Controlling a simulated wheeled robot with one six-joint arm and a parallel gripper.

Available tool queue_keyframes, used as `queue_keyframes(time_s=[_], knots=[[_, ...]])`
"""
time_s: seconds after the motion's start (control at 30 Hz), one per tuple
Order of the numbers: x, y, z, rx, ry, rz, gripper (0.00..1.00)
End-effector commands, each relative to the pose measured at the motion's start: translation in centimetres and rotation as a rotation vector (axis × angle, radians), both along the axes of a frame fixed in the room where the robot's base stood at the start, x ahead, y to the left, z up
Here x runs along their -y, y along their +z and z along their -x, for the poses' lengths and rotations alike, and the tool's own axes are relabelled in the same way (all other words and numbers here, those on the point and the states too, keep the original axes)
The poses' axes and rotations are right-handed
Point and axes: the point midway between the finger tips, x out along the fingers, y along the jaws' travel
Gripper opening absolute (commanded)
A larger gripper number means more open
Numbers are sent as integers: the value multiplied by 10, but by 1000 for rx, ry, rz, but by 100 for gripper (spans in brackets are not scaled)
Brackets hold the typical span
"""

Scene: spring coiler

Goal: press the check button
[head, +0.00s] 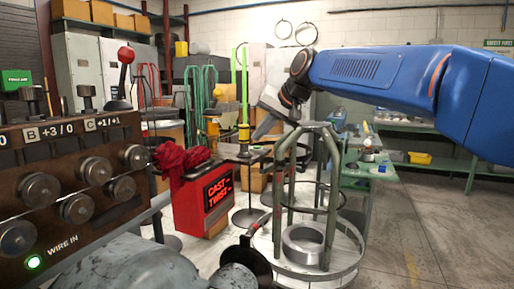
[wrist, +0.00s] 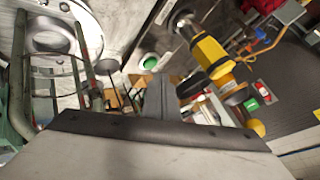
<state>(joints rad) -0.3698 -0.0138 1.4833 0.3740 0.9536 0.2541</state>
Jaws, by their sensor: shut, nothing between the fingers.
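A round green button (wrist: 149,62) with a pale rim shows in the wrist view, on a dark-edged surface just beyond my fingertips. I see no label on it and cannot tell whether it is the check button. My gripper (wrist: 153,84) is shut and empty, pointing toward that area with a small gap in the picture. In the head view, my gripper (head: 259,132) hangs from the blue arm above a small dark stand table.
A green frame stand (head: 333,190) holding a metal ring (head: 304,243) stands close right of my gripper. A red "CAST TWIST" box (head: 218,195) and a knobbed control panel (head: 70,180) are left. Floor at right is clear.

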Motion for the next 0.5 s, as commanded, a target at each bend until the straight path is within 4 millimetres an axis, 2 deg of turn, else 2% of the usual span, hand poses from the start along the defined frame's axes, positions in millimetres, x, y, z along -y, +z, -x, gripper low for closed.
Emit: queue_keyframes(time_s=[0.5], knots=[[0, -7, 0, 0, 0, 0, 0]])
